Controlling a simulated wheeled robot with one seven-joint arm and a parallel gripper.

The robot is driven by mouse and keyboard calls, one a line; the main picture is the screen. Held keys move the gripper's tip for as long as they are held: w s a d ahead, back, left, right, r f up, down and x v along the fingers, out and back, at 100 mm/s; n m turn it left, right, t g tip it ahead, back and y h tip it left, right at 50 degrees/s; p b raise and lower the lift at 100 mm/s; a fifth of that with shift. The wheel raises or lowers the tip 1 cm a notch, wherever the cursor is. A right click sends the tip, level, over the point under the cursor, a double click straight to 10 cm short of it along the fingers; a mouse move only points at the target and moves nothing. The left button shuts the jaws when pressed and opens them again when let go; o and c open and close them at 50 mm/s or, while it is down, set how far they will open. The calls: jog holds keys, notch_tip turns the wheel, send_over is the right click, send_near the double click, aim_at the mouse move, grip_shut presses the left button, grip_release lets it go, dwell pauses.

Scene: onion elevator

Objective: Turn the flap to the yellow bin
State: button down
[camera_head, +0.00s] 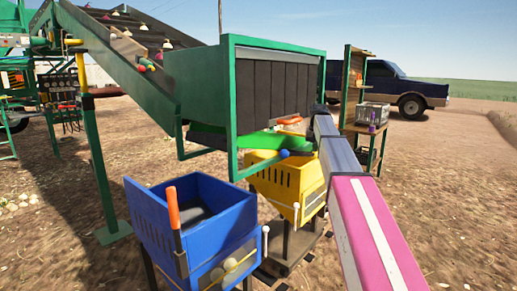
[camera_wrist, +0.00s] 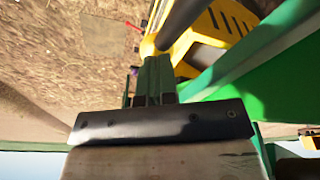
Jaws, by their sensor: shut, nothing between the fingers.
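The yellow bin (camera_head: 291,184) stands under the outlet of the green elevator, behind and right of the blue bin (camera_head: 190,222). In the wrist view the slotted yellow bin (camera_wrist: 212,50) is at the top right. A green piece (camera_head: 262,140) under the outlet, with a blue knob (camera_head: 284,154) at its end, looks like the flap; I cannot tell its exact position. My gripper (camera_wrist: 153,62) is shut and empty, its fingers together beside the yellow bin and a dark rod (camera_wrist: 183,22). In the head view my arm hides my fingers. I cannot tell whether they touch anything.
The elevator's green frame (camera_head: 233,110) and dark curtain (camera_head: 275,85) stand above the bins. An orange handle (camera_head: 173,208) rises from the blue bin. A wooden stand with a grey crate (camera_head: 372,112) is right of my arm. A dark truck (camera_head: 405,90) is parked behind.

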jog(key=shift+f, duration=0.3)
jog(key=shift+r, duration=0.1)
jog(key=s+d+r, duration=0.3)
jog(key=d+r, duration=0.1)
jog(key=r, duration=0.1)
dwell(0.5)
jog(key=shift+f, duration=0.1)
